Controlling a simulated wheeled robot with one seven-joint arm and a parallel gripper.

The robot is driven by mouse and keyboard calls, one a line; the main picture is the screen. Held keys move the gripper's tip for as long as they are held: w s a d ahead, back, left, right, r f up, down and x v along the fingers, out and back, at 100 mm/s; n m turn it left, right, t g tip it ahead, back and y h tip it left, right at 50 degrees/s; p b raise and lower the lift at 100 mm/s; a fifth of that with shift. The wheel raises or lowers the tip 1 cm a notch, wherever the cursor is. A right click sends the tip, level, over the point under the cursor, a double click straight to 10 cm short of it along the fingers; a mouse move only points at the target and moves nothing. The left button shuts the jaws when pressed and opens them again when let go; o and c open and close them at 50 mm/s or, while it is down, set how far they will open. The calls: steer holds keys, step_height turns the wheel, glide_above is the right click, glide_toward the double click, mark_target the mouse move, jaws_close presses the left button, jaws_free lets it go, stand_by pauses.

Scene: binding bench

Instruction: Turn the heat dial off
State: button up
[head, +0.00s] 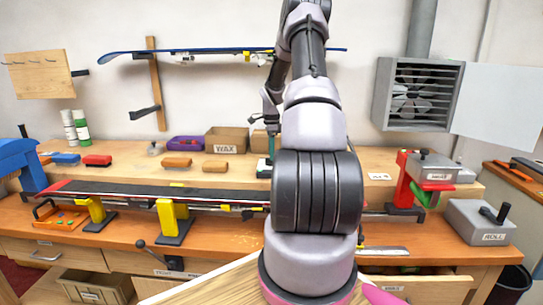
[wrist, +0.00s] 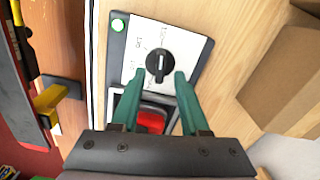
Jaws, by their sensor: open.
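The heat dial (wrist: 159,66) is a round black knob with a raised grip bar, on a white label plate (wrist: 180,42) with markings too small to read surely. The plate sits on a dark grey panel (wrist: 117,48). My gripper (wrist: 160,75) is open in the wrist view, its two green fingers pointing at the dial, one tip on each side of its lower part. I cannot tell whether they touch it. A red rocker switch (wrist: 151,121) shows between the fingers, partly hidden by the gripper body. In the head view my arm hides most of the panel and dial.
A cardboard box (wrist: 285,80) stands to the right in the wrist view. A long ski (head: 160,193) lies on yellow clamps in front of the shelf. A WAX box (head: 226,140) stands behind.

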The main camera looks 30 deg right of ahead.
steer(key=shift+f, duration=0.7)
jaws_close()
